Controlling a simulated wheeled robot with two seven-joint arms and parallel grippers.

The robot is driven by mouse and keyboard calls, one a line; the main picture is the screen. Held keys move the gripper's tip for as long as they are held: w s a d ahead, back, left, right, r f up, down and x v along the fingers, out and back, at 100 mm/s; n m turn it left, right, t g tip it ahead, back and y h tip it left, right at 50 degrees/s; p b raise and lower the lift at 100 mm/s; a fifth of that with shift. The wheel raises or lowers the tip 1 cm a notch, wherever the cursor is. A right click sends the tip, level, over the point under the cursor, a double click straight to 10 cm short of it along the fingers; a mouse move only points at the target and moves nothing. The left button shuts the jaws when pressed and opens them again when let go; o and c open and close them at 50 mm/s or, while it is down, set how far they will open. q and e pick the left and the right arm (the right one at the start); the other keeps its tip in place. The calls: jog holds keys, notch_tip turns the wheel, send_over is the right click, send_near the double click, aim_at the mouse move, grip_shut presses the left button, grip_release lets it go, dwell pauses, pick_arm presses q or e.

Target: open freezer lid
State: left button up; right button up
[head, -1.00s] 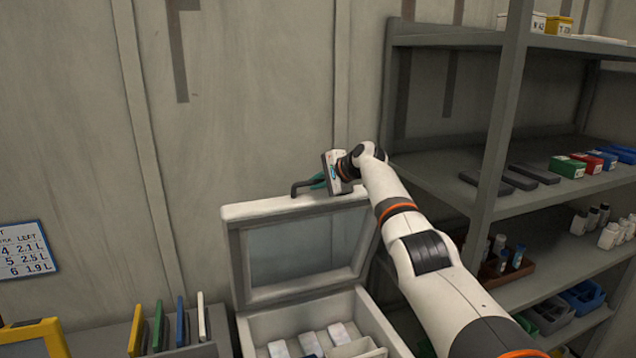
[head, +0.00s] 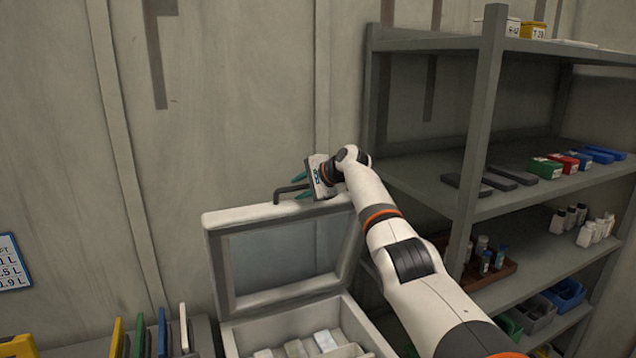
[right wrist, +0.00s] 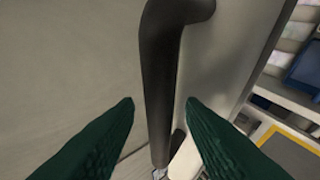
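The freezer lid (head: 280,210) stands raised, roughly upright, above the open freezer (head: 245,343). A dark bar handle (head: 290,190) sits on the lid's top edge. My right gripper (head: 300,187) is at that handle. In the right wrist view, the green fingers of my right gripper (right wrist: 160,110) are spread apart, with the dark handle (right wrist: 160,80) between them and a gap on each side. Pale packs (head: 310,343) lie inside the freezer. My left gripper is not in view.
A grey shelf rack (head: 484,130) with boxes and bottles stands close on the right of my right arm. Upright coloured panels (head: 162,330) stand left of the freezer. A wall (head: 230,90) rises behind the lid.

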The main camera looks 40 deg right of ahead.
jog(key=shift+s+d+b, duration=0.2)
jog(key=shift+s+b, duration=0.15)
jog(key=shift+s, duration=0.05)
jog(key=b+v, duration=0.4)
jog(key=v, duration=0.6)
jog(key=shift+s+r+b, duration=0.2)
jog(key=shift+b, duration=0.15)
jog(key=shift+a, duration=0.15)
